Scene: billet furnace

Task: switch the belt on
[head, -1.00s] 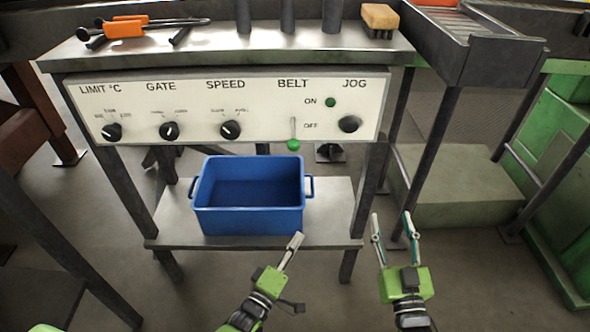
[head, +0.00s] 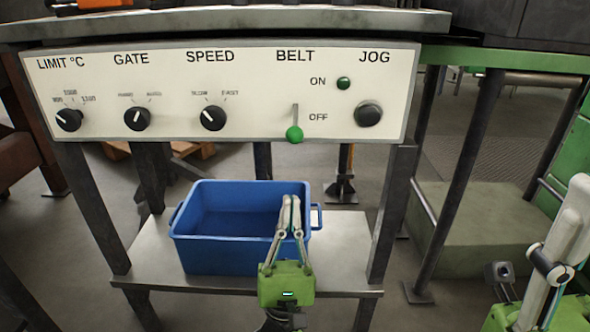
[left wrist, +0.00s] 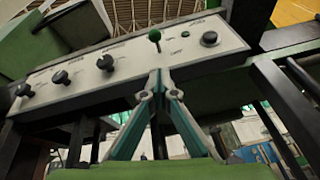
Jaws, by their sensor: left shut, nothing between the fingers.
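The belt lever's green ball knob (head: 294,134) sits at the lower end of its slot on the white control panel (head: 255,85), beside OFF. In the left wrist view the knob (left wrist: 154,35) stands out just beyond my fingertips. My left gripper (head: 289,199) is shut and empty, pointing up below the lever, with a gap between them. It also shows in the left wrist view (left wrist: 158,75). The ON lamp (head: 343,83) looks dark green. Part of my right arm (head: 560,240) shows at the lower right; its finger opening is unclear.
A blue bin (head: 215,255) stands on the lower shelf (head: 345,255), behind my left gripper in the picture. The round black JOG button (head: 367,114) is right of the lever, and the SPEED knob (head: 213,118) is left. Table legs flank the shelf.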

